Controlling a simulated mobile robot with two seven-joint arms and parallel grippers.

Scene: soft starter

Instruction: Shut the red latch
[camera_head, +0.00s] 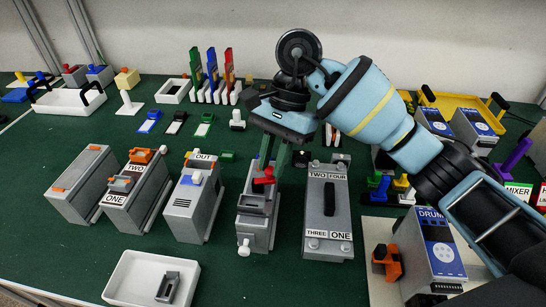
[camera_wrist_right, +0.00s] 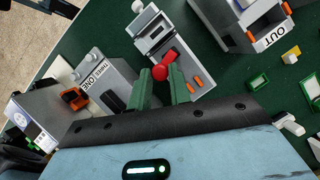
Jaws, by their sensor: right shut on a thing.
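The red latch (camera_head: 264,178) is on top of the grey box (camera_head: 257,225) near the middle of the table. In the right wrist view the red latch (camera_wrist_right: 160,72) shows at the fingertips, with a round red knob and a short red arm. My right gripper (camera_head: 271,172) points down at it from above. My left gripper is not in view.
A grey box with a black handle (camera_head: 329,205) stands close on the right. A grey box marked OUT (camera_head: 194,200) stands on the left. A white tray (camera_head: 130,278) lies in front. Upright blue, green and red pieces (camera_head: 212,70) stand behind.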

